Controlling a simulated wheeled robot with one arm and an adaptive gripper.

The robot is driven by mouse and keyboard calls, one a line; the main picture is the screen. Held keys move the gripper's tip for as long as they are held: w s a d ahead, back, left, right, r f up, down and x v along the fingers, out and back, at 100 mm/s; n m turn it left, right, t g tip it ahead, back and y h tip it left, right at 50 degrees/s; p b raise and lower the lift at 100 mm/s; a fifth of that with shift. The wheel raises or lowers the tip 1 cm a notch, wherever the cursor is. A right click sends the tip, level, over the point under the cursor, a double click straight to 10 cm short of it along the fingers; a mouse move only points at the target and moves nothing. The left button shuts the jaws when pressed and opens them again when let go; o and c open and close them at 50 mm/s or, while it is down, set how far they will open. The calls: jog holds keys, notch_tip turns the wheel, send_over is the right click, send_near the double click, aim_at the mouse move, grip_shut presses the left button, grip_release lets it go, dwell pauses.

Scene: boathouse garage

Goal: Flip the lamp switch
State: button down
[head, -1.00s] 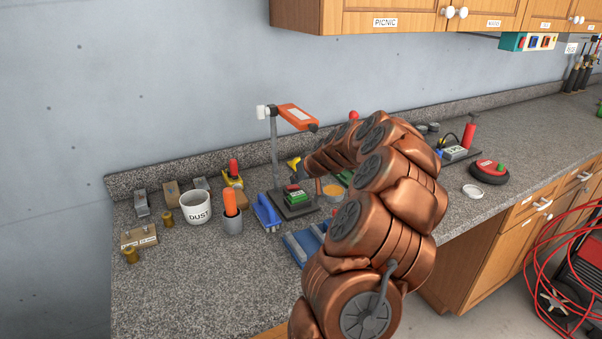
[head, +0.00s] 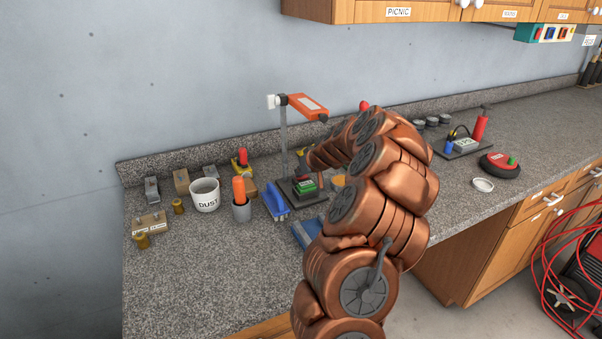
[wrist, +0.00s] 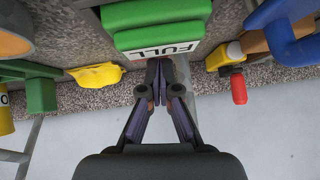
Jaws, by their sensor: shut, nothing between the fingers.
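The lamp (head: 310,104) has an orange head on a grey post and a dark base (head: 287,190) on the counter. A green block (head: 306,187) with a white label sits on the base, with a small red part by it. In the wrist view the green block (wrist: 155,14) shows close up, its label reading "FULL". My gripper (wrist: 158,64) is shut and empty, its fingertips at the label's edge; I cannot tell whether they touch. In the head view my gripper (head: 309,162) is just above and right of the block, partly hidden by my arm.
A blue tray (head: 306,232) lies in front, partly behind my arm.

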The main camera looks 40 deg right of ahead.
jog(key=shift+f, duration=0.1)
jog(key=shift+d+f, duration=0.1)
dwell(0.3)
jog(key=shift+s+d+b, duration=0.1)
jog(key=shift+d+b, duration=0.05)
jog(key=shift+b, duration=0.25)
jog(key=shift+s+d+b, duration=0.15)
jog(key=shift+d+b, duration=0.15)
jog(key=shift+d, duration=0.2)
jog(key=shift+r, duration=0.2)
jog(key=shift+a, duration=0.1)
